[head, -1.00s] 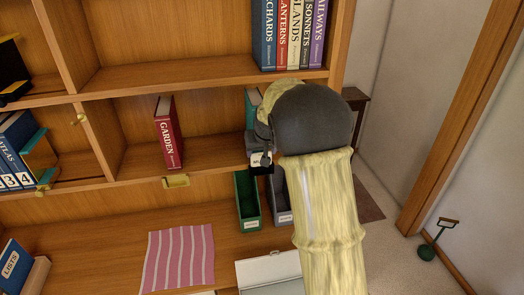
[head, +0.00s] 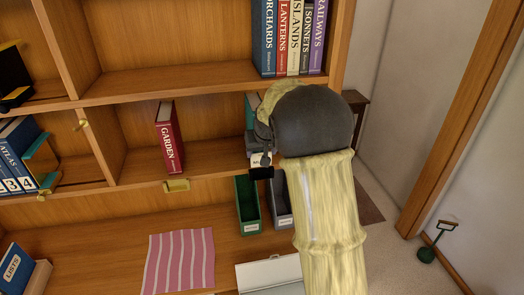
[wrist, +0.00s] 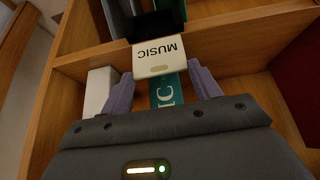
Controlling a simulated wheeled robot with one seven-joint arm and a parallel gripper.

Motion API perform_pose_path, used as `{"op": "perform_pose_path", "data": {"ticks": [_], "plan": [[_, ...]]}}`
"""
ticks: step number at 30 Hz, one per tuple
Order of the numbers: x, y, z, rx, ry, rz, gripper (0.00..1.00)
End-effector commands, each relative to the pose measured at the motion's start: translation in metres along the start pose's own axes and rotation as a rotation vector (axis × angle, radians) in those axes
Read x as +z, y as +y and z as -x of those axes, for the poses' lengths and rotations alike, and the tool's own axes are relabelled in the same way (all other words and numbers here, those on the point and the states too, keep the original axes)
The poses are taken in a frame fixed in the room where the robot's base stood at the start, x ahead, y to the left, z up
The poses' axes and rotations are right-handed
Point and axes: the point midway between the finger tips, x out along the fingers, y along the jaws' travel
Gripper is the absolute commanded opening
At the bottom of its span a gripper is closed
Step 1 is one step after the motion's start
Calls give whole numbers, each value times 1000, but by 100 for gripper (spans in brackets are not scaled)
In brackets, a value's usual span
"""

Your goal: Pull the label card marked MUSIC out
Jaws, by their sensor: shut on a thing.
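The white label card marked MUSIC (wrist: 158,58) shows upside down in the wrist view, between the two purple fingers of my gripper (wrist: 161,74). The gripper is shut on it. A black holder (wrist: 157,24) is at the card's far edge; whether the card is still partly inside it I cannot tell. In the head view, my gripper (head: 260,158) is at the shelf front, right of the GARDEN book, with the black holder (head: 262,173) just below it.
A red GARDEN book (head: 169,138) stands on the same shelf, to the left. A green bin (head: 247,205) and a grey bin (head: 281,200) stand below. Shelf space between GARDEN and my gripper is clear.

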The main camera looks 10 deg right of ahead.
Motion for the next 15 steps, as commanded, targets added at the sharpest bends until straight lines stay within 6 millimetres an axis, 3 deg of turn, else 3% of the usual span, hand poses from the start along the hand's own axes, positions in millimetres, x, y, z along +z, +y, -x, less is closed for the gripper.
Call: {"op": "perform_pose_path", "data": {"ticks": [15], "plan": [[-11,0,19,1,1,0,32]]}}
